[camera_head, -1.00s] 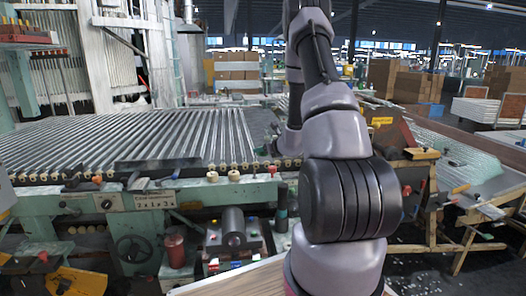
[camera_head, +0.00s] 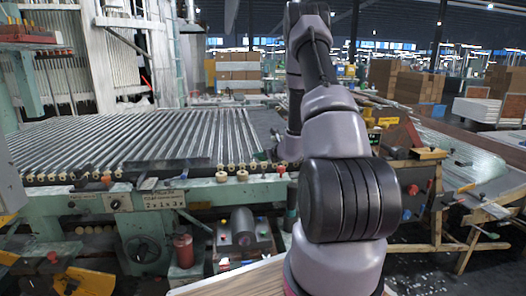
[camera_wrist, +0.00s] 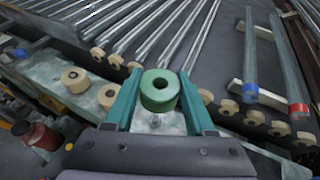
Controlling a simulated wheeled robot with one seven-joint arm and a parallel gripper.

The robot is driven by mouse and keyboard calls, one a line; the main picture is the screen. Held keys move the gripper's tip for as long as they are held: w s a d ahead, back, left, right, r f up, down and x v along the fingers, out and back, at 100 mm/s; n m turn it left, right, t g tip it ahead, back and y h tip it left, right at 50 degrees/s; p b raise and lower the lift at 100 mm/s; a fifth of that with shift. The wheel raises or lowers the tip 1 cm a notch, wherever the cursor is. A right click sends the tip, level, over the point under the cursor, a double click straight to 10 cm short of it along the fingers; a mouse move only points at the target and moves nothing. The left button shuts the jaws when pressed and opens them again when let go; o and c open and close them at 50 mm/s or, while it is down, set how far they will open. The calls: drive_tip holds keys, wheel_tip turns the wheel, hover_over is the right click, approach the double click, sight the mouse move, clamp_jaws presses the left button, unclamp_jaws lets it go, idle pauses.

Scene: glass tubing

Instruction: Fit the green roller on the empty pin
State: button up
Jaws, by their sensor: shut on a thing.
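I cannot make out the empty pin; the roller and fingers cover that stretch of the row. A small grey round piece (camera_wrist: 156,122) shows below the roller. In the head view my arm hides the gripper and roller.
Glass tubes (camera_head: 190,140) lie across the machine bed. Loose tan rollers (camera_wrist: 75,80) stand on the green ledge at left. A red can (camera_head: 183,250) stands below. Tubes with blue and red ends (camera_wrist: 250,90) lie at right, close to the fingers.

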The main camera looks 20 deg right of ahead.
drive_tip(key=shift+f, duration=1.75)
drive_tip(key=shift+f, duration=2.1)
drive_tip(key=o, duration=1.4)
drive_tip(key=shift+d, duration=0.1)
drive_tip(key=shift+s+d, duration=0.1)
drive_tip(key=shift+s+d+r, duration=0.15)
drive_tip(key=shift+s+r, duration=0.05)
drive_tip(key=shift+s, duration=0.3)
drive_tip(key=v, duration=0.9)
drive_tip(key=shift+s+a+r, duration=0.15)
drive_tip(key=shift+s+a, duration=0.1)
drive_tip(key=shift+a, duration=0.05)
drive_tip(key=shift+a+r, duration=0.1)
